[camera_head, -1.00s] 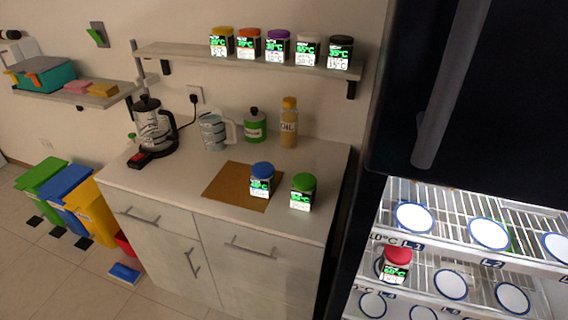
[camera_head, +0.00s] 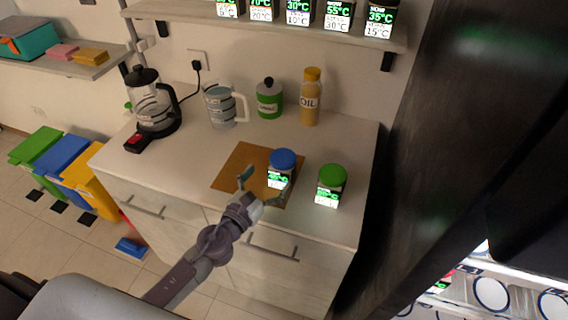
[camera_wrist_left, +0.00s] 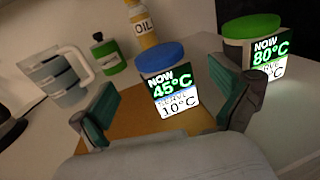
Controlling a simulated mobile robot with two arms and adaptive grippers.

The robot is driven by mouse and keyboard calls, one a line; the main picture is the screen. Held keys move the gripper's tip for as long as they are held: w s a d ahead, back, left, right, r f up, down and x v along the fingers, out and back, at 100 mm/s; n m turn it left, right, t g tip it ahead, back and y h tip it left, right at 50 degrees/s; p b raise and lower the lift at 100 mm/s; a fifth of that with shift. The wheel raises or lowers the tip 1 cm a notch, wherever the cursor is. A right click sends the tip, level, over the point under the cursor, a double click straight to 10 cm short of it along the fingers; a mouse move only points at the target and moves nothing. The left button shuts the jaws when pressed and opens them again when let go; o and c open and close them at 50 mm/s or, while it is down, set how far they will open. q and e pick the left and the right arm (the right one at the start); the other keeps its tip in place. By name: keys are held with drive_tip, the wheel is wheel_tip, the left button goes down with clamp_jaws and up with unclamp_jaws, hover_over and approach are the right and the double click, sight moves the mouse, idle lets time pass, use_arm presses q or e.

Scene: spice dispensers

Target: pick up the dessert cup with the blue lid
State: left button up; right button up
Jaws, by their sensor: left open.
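The dessert cup with the blue lid (camera_head: 281,168) stands upright on a brown mat (camera_head: 232,170) on the counter. Its front label reads NOW 45°C over 10°C in the left wrist view (camera_wrist_left: 166,88). My left gripper (camera_head: 263,186) comes in from the front, open and empty, its fingers spread. In the left wrist view the two teal-padded fingers (camera_wrist_left: 165,118) stand either side of the cup, with the cup ahead between them. My right gripper is not in view.
A cup with a green lid (camera_head: 330,185) stands close to the right of the blue-lidded one. An oil bottle (camera_head: 310,97), a green bottle (camera_head: 269,99), a mug (camera_head: 219,106) and a coffee maker (camera_head: 151,103) stand behind. A shelf (camera_head: 180,10) hangs above.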

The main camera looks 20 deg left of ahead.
sight(283, 161)
use_arm(q)
drive_tip(key=shift+w, duration=0.65)
drive_tip(key=shift+w+d+f, duration=0.15)
drive_tip(key=shift+w+d, duration=0.05)
drive_tip(key=shift+w, duration=0.35)
drive_tip(key=x, duration=0.4)
drive_tip(key=shift+w+p, duration=0.2)
drive_tip(key=shift+p, duration=0.1)
drive_tip(key=shift+w+d+f, duration=0.1)
drive_tip(key=shift+w, duration=0.1)
drive_tip(key=shift+c, duration=0.7)
drive_tip(key=c, duration=1.2)
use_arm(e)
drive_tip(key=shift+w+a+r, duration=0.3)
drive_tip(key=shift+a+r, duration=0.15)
